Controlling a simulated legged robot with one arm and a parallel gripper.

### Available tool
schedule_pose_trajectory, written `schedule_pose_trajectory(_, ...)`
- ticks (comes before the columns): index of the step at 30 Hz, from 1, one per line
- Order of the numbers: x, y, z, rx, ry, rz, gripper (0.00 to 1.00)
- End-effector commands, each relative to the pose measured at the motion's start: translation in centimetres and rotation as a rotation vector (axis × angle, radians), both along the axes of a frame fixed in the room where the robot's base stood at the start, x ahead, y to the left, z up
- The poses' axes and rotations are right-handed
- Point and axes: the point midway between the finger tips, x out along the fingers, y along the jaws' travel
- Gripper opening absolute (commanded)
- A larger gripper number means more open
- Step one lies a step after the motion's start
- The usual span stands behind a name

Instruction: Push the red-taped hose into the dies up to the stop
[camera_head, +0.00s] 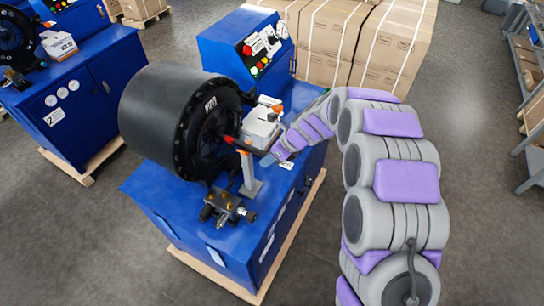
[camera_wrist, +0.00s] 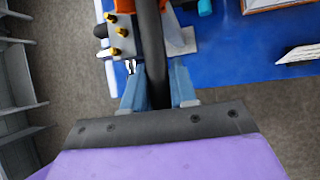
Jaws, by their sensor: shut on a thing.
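The black crimper head (camera_head: 165,115) is a large drum on a blue machine, with its dies (camera_head: 210,135) in the dark round face on the right. A hose with red tape (camera_head: 230,140) runs from the die opening to my gripper (camera_head: 268,159). The red tape shows just outside the dark face; how deep the hose end sits is hidden. In the wrist view my gripper (camera_wrist: 157,92) is shut on the black hose (camera_wrist: 152,45), which runs between its two blue-grey fingers. The stop cannot be made out.
A grey stand (camera_head: 249,180) with an orange top rises below the hose. A valve block (camera_head: 226,205) sits in front of it. A white box (camera_head: 262,130) lies behind, near the control panel (camera_head: 264,45). Another blue machine (camera_head: 75,95) stands left.

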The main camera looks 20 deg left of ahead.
Motion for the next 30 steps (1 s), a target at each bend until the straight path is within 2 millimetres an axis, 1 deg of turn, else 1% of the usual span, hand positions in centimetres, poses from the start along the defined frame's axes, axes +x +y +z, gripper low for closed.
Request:
schedule_pose_trajectory(5, 0.1, 0.6, 0.1, 0.000, 0.000, 0.000, 0.00)
schedule_pose_trajectory(11, 0.1, 0.6, 0.3, 0.001, -0.001, -0.001, 0.00)
schedule_pose_trajectory(30, 0.1, 0.5, 1.8, -0.007, -0.001, -0.001, 0.00)
